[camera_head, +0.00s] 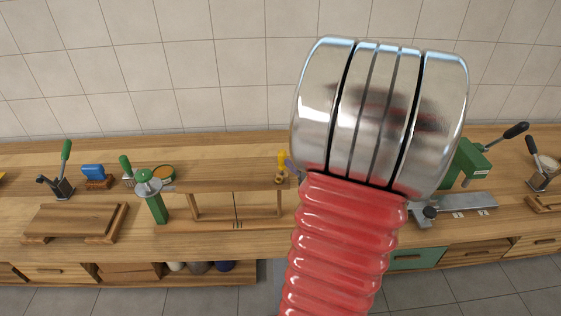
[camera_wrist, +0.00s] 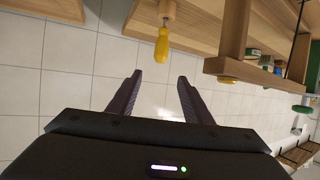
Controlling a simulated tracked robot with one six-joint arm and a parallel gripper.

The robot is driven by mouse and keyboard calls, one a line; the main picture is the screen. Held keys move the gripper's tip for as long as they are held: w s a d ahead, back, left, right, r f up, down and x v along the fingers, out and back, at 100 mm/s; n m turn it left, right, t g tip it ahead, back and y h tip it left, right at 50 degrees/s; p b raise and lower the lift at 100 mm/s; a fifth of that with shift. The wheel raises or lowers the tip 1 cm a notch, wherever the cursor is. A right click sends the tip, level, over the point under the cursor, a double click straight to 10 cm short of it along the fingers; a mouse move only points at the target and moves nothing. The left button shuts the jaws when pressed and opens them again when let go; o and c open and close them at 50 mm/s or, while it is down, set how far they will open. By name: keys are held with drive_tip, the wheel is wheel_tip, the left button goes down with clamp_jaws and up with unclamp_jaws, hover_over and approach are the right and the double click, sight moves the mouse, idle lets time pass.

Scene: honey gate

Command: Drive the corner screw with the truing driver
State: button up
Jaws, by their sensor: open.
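A driver with a yellow handle (camera_wrist: 161,47) shows at the top middle of the wrist view, its shaft leading up to a round wooden holder (camera_wrist: 167,9) at the bench edge. A small yellow piece, probably the same handle, shows in the head view (camera_head: 282,158) just left of my arm. My gripper (camera_wrist: 160,79) is open and empty, with the handle beyond its fingertips and apart from them. A wooden frame (camera_head: 235,216) stands on the bench left of my arm. I cannot make out the corner screw. My arm hides my gripper in the head view.
A green press (camera_head: 467,163) stands at right. My arm hides the bench's middle.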

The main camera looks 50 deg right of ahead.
sight(283, 152)
drive_tip(key=shift+x, duration=4.35)
drive_tip(key=shift+w, duration=0.1)
drive_tip(key=shift+x, duration=2.5)
drive_tip(key=shift+f, duration=0.1)
clamp_jaws()
